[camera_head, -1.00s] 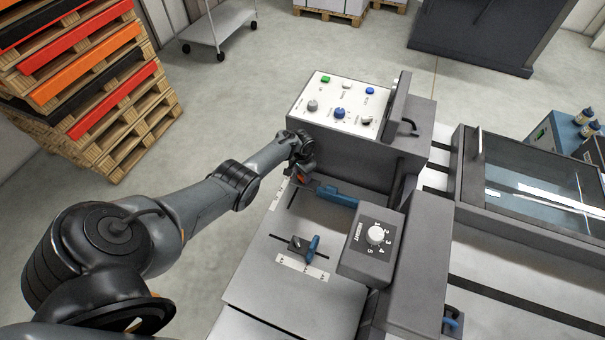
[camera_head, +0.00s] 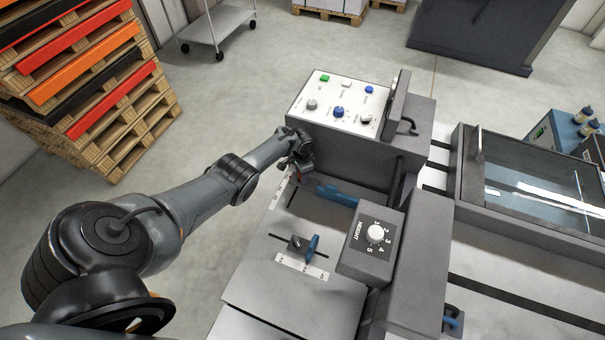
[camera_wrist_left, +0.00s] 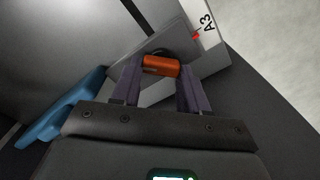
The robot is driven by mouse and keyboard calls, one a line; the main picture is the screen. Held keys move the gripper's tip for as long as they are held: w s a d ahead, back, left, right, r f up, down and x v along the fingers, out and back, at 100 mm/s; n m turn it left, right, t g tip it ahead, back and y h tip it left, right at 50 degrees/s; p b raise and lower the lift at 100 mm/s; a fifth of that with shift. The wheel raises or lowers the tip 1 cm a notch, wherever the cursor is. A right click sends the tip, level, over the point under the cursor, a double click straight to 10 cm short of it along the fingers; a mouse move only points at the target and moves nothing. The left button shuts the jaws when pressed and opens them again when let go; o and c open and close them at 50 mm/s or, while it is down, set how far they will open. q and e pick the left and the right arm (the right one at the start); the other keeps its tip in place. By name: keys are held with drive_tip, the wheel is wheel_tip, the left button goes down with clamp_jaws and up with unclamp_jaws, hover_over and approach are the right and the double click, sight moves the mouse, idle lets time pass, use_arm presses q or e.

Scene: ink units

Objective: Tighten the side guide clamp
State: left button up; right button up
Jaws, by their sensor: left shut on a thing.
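In the left wrist view my left gripper (camera_wrist_left: 152,85) is shut on an orange clamp knob (camera_wrist_left: 161,66), with one dark finger on each side of it. The knob sits by a grey guide plate, near a white scale strip (camera_wrist_left: 208,30) marked A3. In the head view my left gripper (camera_head: 299,176) is at the far end of the feed table, beside the control box; the knob is mostly hidden there. A second guide block with a blue lever (camera_head: 312,246) stands nearer on the table. My right gripper does not show.
A blue bar (camera_head: 336,194) lies just right of my left gripper; it also shows in the left wrist view (camera_wrist_left: 62,108). The control panel (camera_head: 340,100) rises behind it. A HEIGHT dial box (camera_head: 371,246) overhangs the table's right side. The near table surface (camera_head: 300,298) is clear.

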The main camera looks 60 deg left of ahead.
use_arm(q)
drive_tip(key=o, duration=1.1)
drive_tip(key=shift+c, duration=0.2)
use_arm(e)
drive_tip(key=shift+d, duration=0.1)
use_arm(q)
wheel_tip(320, 180, up, 11)
drive_tip(key=p, duration=0.7)
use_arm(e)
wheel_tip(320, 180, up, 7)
use_arm(q)
drive_tip(key=shift+f, duration=0.15)
drive_tip(key=shift+s, duration=0.1)
